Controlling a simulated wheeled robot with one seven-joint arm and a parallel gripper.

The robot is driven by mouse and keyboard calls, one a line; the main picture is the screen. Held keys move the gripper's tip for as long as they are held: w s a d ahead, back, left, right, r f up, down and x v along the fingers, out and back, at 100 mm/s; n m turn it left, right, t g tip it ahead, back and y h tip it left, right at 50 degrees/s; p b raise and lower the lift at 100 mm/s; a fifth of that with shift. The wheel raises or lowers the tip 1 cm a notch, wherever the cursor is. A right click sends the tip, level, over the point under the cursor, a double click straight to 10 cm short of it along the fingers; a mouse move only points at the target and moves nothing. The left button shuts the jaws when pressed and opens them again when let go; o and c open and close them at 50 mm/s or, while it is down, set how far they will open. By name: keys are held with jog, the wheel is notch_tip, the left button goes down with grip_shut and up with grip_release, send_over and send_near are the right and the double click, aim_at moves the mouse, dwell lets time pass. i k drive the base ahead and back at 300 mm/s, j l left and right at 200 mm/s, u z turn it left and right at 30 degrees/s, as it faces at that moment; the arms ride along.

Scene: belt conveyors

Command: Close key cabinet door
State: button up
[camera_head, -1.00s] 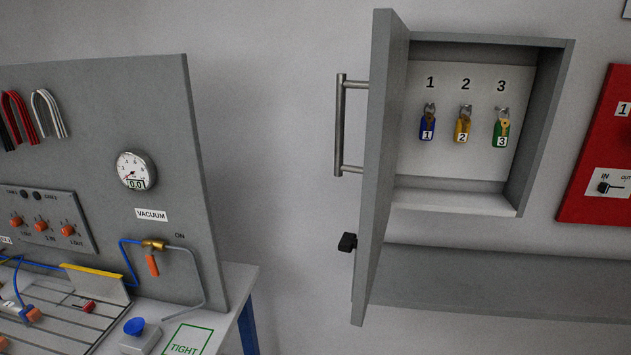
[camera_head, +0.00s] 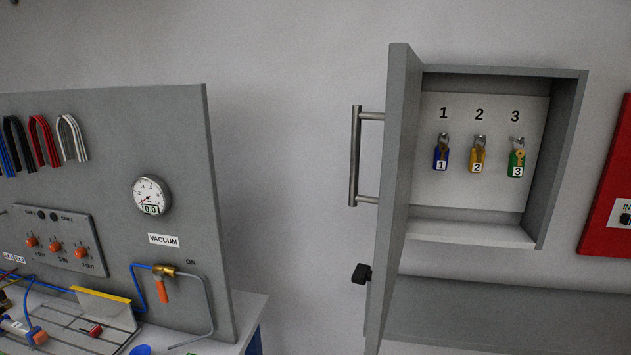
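The grey key cabinet (camera_head: 549,165) hangs on the wall at the right of the head view. Its door (camera_head: 401,150) stands wide open, hinged on the left side and swung out toward me. The door carries a metal bar handle (camera_head: 355,155) and a black latch knob (camera_head: 362,273) on its left-facing side. Inside hang a blue padlock (camera_head: 441,156), a yellow padlock (camera_head: 477,158) and a green padlock (camera_head: 516,161) under the numbers 1, 2 and 3. My gripper is not in view.
A grey panel (camera_head: 105,130) with a vacuum gauge (camera_head: 151,196) and hanging cables stands on a workbench at the left. A red panel (camera_head: 608,180) is on the wall at the right edge. A grey ledge (camera_head: 500,310) runs below the cabinet. Bare wall lies between panel and door.

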aim_at(400, 117)
jog(key=j+z, duration=0.25)
jog(key=j, duration=0.5)
jog(key=k+j+z, duration=0.1)
jog(key=j+z, duration=0.2)
jog(key=j, duration=0.4)
